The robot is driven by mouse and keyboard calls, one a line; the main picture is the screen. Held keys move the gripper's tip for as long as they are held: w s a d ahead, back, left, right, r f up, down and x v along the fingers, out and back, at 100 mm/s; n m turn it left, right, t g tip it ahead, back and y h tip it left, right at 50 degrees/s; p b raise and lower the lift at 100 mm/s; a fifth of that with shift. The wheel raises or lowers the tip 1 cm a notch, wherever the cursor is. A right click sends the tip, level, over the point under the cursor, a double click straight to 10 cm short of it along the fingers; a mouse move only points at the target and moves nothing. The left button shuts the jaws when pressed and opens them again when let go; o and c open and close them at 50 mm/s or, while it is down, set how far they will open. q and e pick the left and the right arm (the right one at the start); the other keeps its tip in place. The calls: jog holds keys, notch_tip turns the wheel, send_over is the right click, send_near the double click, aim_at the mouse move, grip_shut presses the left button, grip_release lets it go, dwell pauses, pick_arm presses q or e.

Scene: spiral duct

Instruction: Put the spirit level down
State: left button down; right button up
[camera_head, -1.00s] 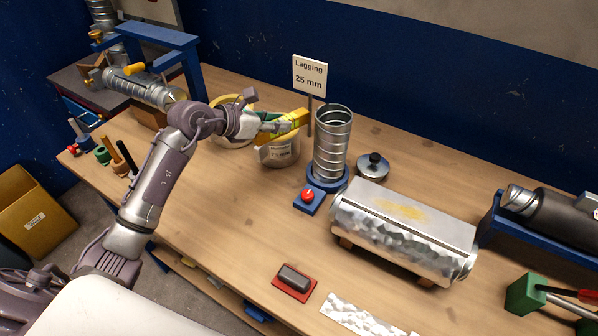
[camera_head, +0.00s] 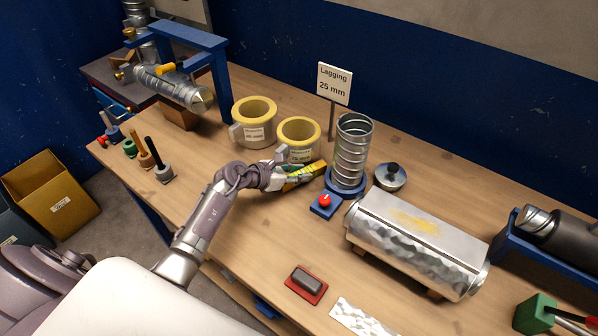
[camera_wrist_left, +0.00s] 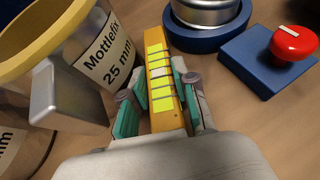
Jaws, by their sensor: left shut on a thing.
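The spirit level (camera_head: 304,176) is a short yellow bar. My left gripper (camera_head: 286,176) is shut on it, low over the bench between the nearer yellow-rimmed pot and the blue base of the spiral duct. In the left wrist view the level (camera_wrist_left: 160,72) lies between the green-padded fingers of the gripper (camera_wrist_left: 158,105), its far end close to the blue base. I cannot tell whether it touches the bench. My right gripper is not in view.
The Mottlefix 25 mm pot (camera_wrist_left: 75,50) stands close left of the level. The spiral duct (camera_head: 350,152) and red button (camera_head: 325,200) stand to its right. A metal-clad block (camera_head: 415,240) is farther right. The bench in front (camera_head: 265,235) is clear.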

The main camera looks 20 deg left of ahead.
pick_arm(q)
jog(key=shift+r, duration=0.1)
jog(key=c, duration=1.3)
grip_release()
jog(key=shift+f, duration=0.2)
jog(key=shift+o, duration=0.6)
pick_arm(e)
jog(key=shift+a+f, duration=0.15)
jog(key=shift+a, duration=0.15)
